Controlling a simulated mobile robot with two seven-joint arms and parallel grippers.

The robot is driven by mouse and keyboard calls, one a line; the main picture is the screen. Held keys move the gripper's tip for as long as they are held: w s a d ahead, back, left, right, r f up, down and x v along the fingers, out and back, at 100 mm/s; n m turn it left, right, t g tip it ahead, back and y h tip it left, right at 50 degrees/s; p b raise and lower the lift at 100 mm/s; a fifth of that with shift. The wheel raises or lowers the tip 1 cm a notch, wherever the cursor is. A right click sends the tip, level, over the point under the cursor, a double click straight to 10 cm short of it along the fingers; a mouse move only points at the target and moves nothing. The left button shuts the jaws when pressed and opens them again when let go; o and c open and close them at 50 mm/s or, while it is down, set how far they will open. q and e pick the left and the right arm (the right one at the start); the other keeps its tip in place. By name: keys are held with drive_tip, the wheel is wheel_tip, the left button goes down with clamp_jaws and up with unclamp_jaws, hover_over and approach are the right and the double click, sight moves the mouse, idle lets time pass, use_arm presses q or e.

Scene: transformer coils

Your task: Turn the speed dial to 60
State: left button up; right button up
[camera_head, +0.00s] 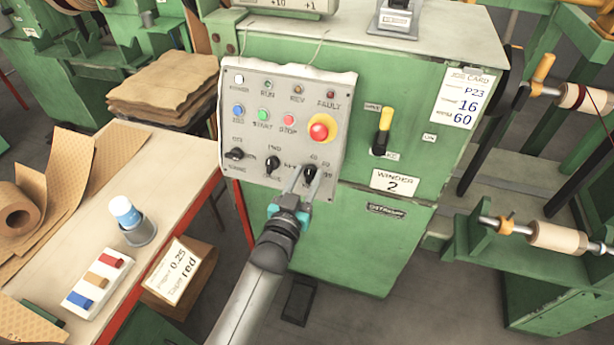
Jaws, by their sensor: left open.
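The speed dial (310,172) is the black knob at the lower right of the grey control panel (241,122). Small numbers are printed around it, too small to read surely; its pointer direction is hidden by my fingers. My left gripper (307,180) reaches up from below, with its two fingers on either side of the dial. The jaws are open; I cannot tell whether they touch the knob. The job card (463,98) on the green cabinet reads P23, 16 and 60. My right gripper does not show.
Two other black knobs (272,163) sit left of the dial. The red emergency button (319,131) is just above it. A yellow-handled lever (383,130) stands to the right. A bench (139,262) with coloured samples is at the left.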

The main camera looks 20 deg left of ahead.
use_arm(q)
drive_tip(key=shift+w, duration=0.2)
drive_tip(key=shift+c, duration=0.4)
clamp_jaws()
